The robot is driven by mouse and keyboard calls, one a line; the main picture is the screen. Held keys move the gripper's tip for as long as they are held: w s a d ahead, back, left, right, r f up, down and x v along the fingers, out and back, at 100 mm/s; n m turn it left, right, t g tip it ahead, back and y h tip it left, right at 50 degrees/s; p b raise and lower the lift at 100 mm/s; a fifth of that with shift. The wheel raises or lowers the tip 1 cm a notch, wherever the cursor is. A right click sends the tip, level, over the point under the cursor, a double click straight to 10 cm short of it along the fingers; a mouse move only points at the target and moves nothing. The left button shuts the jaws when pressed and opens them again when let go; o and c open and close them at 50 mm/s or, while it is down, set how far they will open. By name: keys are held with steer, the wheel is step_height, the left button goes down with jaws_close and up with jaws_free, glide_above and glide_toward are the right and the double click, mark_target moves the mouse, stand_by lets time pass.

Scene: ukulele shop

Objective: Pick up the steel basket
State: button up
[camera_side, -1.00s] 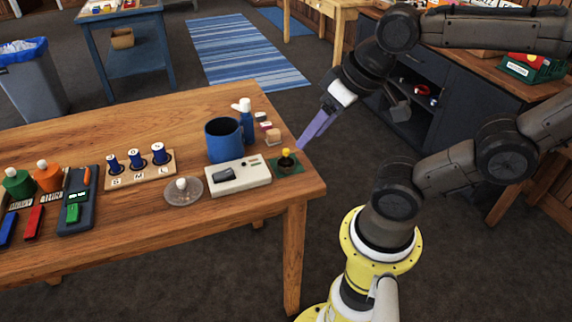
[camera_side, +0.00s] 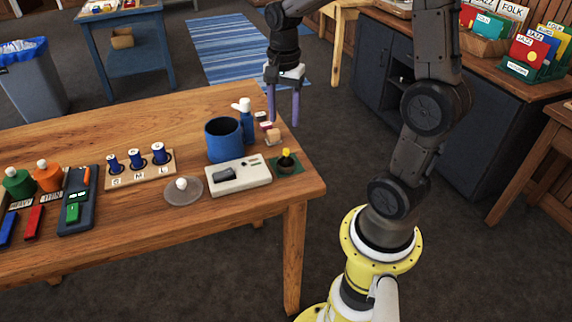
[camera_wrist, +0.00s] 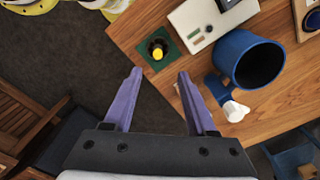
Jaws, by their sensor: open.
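I cannot pick out a thing that is plainly a steel basket. A small dark round holder with a yellow top (camera_side: 286,157) stands on a green mat (camera_side: 297,169) at the table's right corner. The yellow top also shows in the wrist view (camera_wrist: 157,54). A blue pot (camera_side: 222,148) stands left of it; in the wrist view the pot (camera_wrist: 232,48) has a dark inside, and its contents cannot be told. My gripper (camera_side: 283,120) points down near the table's far right edge, its purple fingers apart. In the wrist view my gripper (camera_wrist: 159,75) has nothing between its fingertips.
A blue bottle with a white top (camera_side: 246,127) stands right behind the pot. A pale box (camera_side: 255,175) and a clear disc with a white knob (camera_side: 168,198) lie in front. Small blocks (camera_side: 273,136) sit near my fingers. A spool rack (camera_side: 122,180) is further left.

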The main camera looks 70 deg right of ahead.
mark_target(286, 149)
step_height(286, 149, down, 6)
steer(key=shift+f, duration=0.1)
steer(key=shift+s+f, duration=0.15)
steer(key=shift+f, duration=1.2)
steer(key=shift+s+f, duration=0.1)
steer(key=shift+f, duration=1.2)
jaws_close()
